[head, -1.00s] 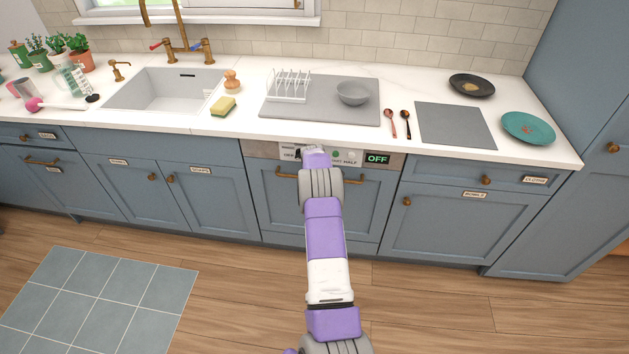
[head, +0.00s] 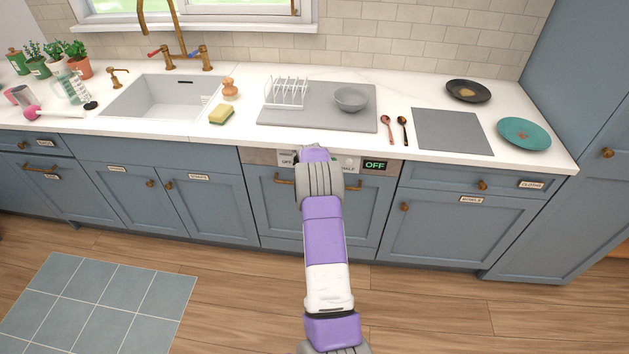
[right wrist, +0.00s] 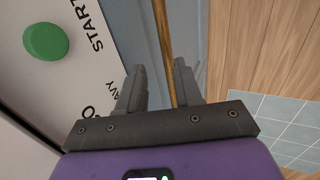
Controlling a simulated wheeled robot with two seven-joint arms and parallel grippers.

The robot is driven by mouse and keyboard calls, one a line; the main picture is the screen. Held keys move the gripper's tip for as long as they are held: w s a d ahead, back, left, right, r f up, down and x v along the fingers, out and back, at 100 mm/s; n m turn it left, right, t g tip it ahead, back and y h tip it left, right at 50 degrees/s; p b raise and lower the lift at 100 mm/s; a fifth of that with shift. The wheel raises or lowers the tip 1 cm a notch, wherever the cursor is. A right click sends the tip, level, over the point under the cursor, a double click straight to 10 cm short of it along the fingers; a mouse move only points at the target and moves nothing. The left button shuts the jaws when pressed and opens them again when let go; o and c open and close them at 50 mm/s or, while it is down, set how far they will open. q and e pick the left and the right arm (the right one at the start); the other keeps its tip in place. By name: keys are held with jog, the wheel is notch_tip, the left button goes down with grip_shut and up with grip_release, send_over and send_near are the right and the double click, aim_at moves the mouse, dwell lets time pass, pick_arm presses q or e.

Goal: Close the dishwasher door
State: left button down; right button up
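The dishwasher door (head: 275,215) is a blue panel in the middle of the counter front, with a brass bar handle (head: 284,181) near its top. It looks upright and about flush with the cabinets beside it. Above it is a control panel (head: 262,156) with an OFF display (head: 375,165). My right arm reaches up to this front, and its wrist hides its gripper in the head view. In the right wrist view my right gripper (right wrist: 158,85) is open, with the handle bar (right wrist: 164,45) running between its fingers, nearer the right one. Contact is unclear. My left gripper is not in view.
The white countertop (head: 240,145) above holds a grey mat (head: 310,122) with a rack and bowl, two spoons and plates. A green START button (right wrist: 45,43) is close to the right gripper. Wooden floor (head: 230,300) lies clear in front, with a tiled patch (head: 100,300) at left.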

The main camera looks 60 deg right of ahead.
jog(key=shift+v, duration=1.25)
jog(key=shift+s+a, duration=0.1)
jog(key=shift+a, duration=0.05)
jog(key=w+a+f+m+y, duration=0.15)
jog(key=a+f, duration=0.35)
jog(key=a, duration=0.7)
jog(key=w+a+f+m+y, duration=0.15)
jog(key=a+f, duration=0.35)
jog(key=a, duration=0.6)
jog(key=w+a+f+y, duration=0.25)
jog(key=a+f, duration=0.35)
jog(key=a, duration=0.6)
jog(key=s+a+m+y, duration=0.1)
jog(key=s+a, duration=0.4)
jog(key=a, duration=0.3)
jog(key=s+a+m+g+y, duration=0.1)
jog(key=s+a, duration=0.5)
jog(key=a, duration=0.3)
jog(key=s+a+m+y, duration=0.1)
jog(key=s+a+m, duration=0.1)
jog(key=s+a, duration=0.3)
jog(key=a+r, duration=0.1)
jog(key=a, duration=0.2)
jog(key=shift+s+a, duration=0.2)
jog(key=shift+a, duration=0.15)
